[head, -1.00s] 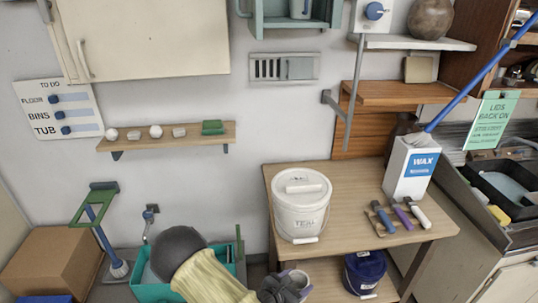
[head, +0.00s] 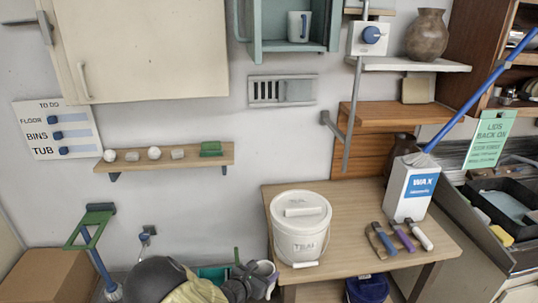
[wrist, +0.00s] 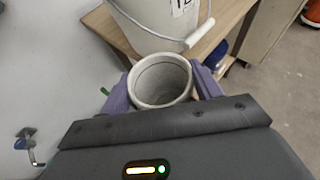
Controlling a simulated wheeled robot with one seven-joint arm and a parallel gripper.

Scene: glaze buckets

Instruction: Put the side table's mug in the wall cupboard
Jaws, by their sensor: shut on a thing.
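A pale grey mug (wrist: 160,82) is held upright between the purple fingers of my gripper (wrist: 162,92), its open mouth facing the wrist camera. In the head view the mug (head: 264,270) shows beside my dark gripper (head: 258,281), at the left front of the side table (head: 350,200). A cream wall cupboard (head: 145,50) with a shut door and a bar handle (head: 82,83) is at upper left.
A white lidded bucket (head: 300,235) stands on the table, close beyond the held mug. A wax carton (head: 410,188) and several brushes or tools are to its right. A narrow wall shelf (head: 180,158) with small items juts out above my arm. A vent (head: 282,91) is below the teal unit.

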